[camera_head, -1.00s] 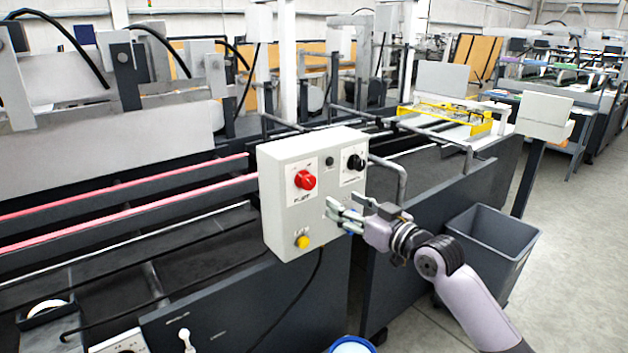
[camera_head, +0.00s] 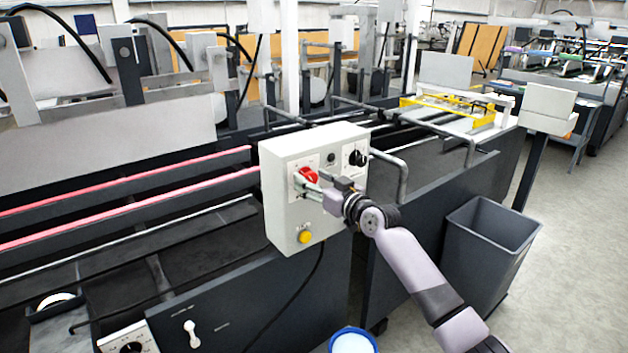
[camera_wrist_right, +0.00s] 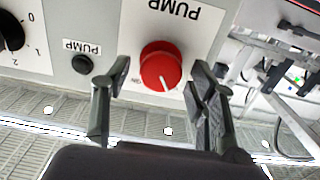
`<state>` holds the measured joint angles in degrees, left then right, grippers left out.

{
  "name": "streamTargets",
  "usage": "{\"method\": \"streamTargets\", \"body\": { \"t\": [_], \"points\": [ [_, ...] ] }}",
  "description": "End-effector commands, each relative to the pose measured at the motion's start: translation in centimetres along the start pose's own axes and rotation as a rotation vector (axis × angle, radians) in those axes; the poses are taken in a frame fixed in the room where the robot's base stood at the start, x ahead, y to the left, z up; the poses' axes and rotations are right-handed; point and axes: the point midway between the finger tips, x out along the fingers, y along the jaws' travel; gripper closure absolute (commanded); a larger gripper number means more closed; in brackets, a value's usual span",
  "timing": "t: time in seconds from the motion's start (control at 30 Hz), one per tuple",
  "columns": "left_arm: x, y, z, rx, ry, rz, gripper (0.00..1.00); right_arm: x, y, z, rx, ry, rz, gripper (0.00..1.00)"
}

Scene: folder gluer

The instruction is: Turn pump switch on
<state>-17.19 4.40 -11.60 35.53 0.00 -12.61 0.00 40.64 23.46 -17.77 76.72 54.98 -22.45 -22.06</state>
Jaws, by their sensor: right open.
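The pump switch (camera_head: 306,175) is a red round knob on the front of a light grey control box. In the right wrist view the red knob (camera_wrist_right: 161,66) has a white pointer line and "PUMP" printed beside it, upside down in that view. My right gripper (camera_head: 306,187) is at the box front, at the knob. In the wrist view its two fingers (camera_wrist_right: 155,100) are spread, one on each side of the knob, with visible gaps, so it is open and holds nothing. My left gripper is not in view.
The control box (camera_head: 283,215) also carries a black knob (camera_head: 357,157), a small black button (camera_head: 331,158) and a yellow button (camera_head: 305,237). A bent grey rail (camera_head: 402,175) runs beside it. A grey bin (camera_head: 487,255) stands on the floor at right, near my arm.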

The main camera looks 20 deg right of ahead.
Motion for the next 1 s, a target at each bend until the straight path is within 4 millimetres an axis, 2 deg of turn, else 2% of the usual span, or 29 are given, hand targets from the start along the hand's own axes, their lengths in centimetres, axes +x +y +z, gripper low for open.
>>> {"method": "streamTargets", "body": {
  "t": [0.17, 0.83, 1.0],
  "points": [
    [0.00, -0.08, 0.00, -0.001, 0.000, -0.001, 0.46, -0.01, -0.01, 0.00, 0.000, 0.000, 0.000, 0.48],
    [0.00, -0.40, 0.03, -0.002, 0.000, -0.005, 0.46, -0.03, 0.01, 0.01, 0.001, 0.000, 0.000, 0.93],
    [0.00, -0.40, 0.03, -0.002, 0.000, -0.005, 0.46, -0.03, 0.01, 0.01, 0.007, 0.000, 0.000, 0.94]
  ]
}}
